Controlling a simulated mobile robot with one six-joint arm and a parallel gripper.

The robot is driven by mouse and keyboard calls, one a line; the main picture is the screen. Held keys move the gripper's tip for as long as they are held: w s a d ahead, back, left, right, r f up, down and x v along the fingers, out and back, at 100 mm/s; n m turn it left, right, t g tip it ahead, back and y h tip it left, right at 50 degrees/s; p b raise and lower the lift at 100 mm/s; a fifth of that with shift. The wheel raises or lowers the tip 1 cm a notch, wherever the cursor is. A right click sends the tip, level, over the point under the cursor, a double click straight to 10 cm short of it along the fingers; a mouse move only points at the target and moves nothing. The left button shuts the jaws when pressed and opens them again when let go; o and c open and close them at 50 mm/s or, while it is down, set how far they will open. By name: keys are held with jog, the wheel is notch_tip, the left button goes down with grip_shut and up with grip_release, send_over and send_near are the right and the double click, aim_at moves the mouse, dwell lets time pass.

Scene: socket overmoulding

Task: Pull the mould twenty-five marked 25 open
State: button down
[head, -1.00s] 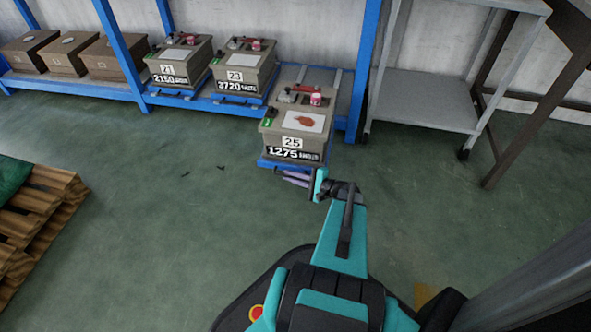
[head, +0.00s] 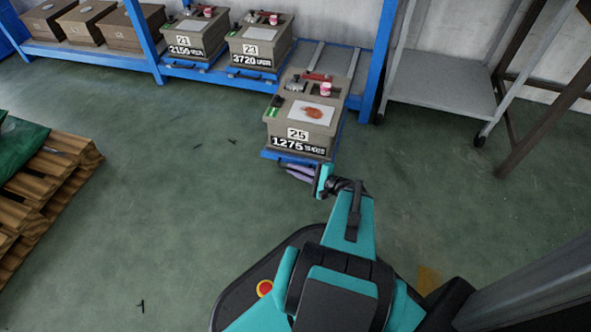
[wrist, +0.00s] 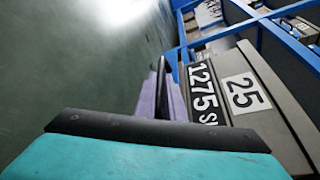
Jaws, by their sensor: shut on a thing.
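The mould marked 25 (head: 298,145) is a grey-brown block with a "1275" label. It sits on a blue sliding tray (head: 290,158) that juts out from the blue rack over the floor. On its top lie a white sheet with a reddish-brown patch, a red-and-white tin and small tools. My gripper (head: 306,174) is at the front edge of the tray, low in front of the mould, and is shut, apparently on the tray's front handle, which is mostly hidden. In the wrist view the mould's 25 label (wrist: 242,93) is close beside the gripper's purple finger (wrist: 148,98).
Moulds marked 21 (head: 195,38) and 23 (head: 260,42) stand in the rack to the left, with brown boxes (head: 133,24) farther left. A grey shelf trolley (head: 440,100) stands at right. A wooden pallet (head: 45,190) lies at left.

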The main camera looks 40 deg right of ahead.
jog(key=c, duration=2.1)
grip_release()
jog(key=shift+s, duration=0.15)
jog(key=shift+p+v, duration=2.35)
jog(key=shift+v, duration=4.4)
jog(key=shift+r, duration=0.1)
